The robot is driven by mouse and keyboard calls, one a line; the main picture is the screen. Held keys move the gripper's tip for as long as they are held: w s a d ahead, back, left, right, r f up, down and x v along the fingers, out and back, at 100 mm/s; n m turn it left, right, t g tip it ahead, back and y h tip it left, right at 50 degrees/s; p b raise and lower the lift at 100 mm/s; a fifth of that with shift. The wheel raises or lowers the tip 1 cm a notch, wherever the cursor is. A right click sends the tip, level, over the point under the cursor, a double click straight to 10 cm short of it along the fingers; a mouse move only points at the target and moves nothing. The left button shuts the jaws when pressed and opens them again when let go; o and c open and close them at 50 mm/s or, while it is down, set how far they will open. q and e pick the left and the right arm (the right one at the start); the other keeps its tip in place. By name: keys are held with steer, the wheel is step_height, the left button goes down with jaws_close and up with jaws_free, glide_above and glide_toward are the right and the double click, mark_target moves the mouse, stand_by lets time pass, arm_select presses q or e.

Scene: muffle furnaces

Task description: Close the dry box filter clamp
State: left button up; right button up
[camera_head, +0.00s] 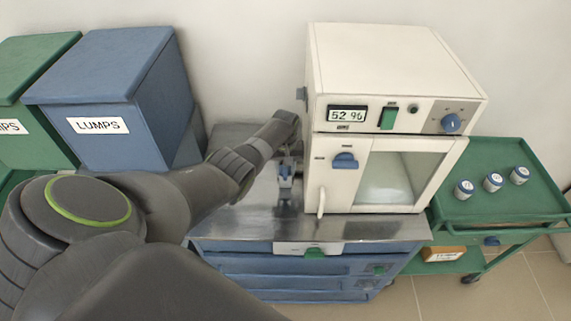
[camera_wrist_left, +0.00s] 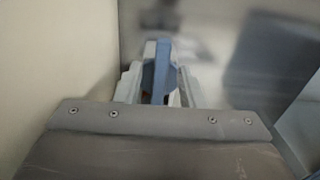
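The dry box (camera_head: 335,180) is the cream cabinet with a glass door, on a steel-topped bench. My left gripper (camera_head: 286,168) points down beside its left side, low over the steel top. In the left wrist view two pale grey fingers (camera_wrist_left: 160,88) stand close on both sides of an upright blue lever-like piece (camera_wrist_left: 158,62); no clear gap shows at their tips, so they look shut on it. I take this piece to be the filter clamp's lever; the rest of the clamp is hidden. My right gripper is not in view.
A blue bin (camera_head: 120,100) labelled LUMPS and a green bin (camera_head: 25,70) stand at the left. A green cart (camera_head: 500,175) with several small jars is at the right. The steel bench top (camera_head: 255,215) is bare in front of the arm.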

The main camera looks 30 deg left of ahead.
mark_target(285, 170)
arm_select(q)
steer(key=shift+r, duration=0.15)
steer(key=shift+r, duration=0.2)
step_height(285, 170, up, 17)
steer(key=b, duration=0.1)
steer(key=shift+f+b, duration=0.15)
steer(key=shift+b, duration=0.15)
steer(key=shift+f, duration=0.1)
stand_by(0.5)
